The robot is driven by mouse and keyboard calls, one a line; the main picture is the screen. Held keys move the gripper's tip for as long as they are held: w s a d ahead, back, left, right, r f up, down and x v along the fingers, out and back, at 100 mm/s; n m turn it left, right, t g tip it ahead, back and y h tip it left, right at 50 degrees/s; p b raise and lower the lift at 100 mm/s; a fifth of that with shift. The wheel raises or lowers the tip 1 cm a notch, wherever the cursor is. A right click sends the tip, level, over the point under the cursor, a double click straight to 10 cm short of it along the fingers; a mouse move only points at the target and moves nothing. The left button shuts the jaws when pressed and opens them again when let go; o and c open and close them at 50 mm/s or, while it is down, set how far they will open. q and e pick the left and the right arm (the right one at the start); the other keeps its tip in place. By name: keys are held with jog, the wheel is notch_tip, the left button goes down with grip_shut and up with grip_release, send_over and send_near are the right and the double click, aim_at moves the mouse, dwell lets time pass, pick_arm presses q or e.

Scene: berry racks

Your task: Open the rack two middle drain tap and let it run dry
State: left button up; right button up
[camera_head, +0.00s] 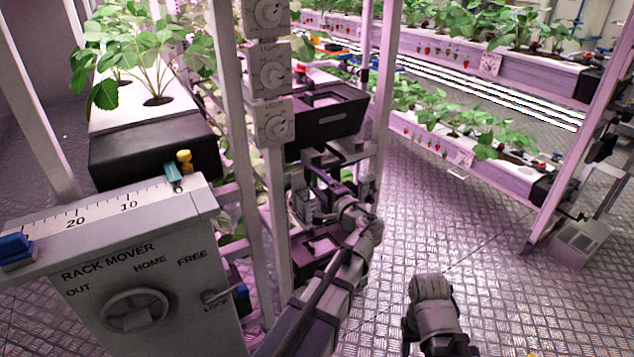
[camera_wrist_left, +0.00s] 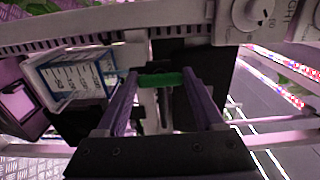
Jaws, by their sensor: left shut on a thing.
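A green tap handle (camera_wrist_left: 161,80) lies crosswise between the finger ends of my left gripper (camera_wrist_left: 160,88) in the left wrist view. The gripper is shut on it, one finger at each end. A dark tap body shows just below the handle; no running water can be made out. In the head view my left gripper (camera_head: 322,192) reaches in among the racks, below a black trough end (camera_head: 325,115), and the tap is hidden there.
A clear container with blue markings (camera_wrist_left: 75,78) is left of the gripper in the wrist view. Dial boxes (camera_head: 272,70) are on the post above. The rack mover box (camera_head: 135,270) stands at front left.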

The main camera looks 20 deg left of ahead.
pick_arm(q)
jog(key=o, duration=1.4)
jog(key=shift+v, duration=3.9)
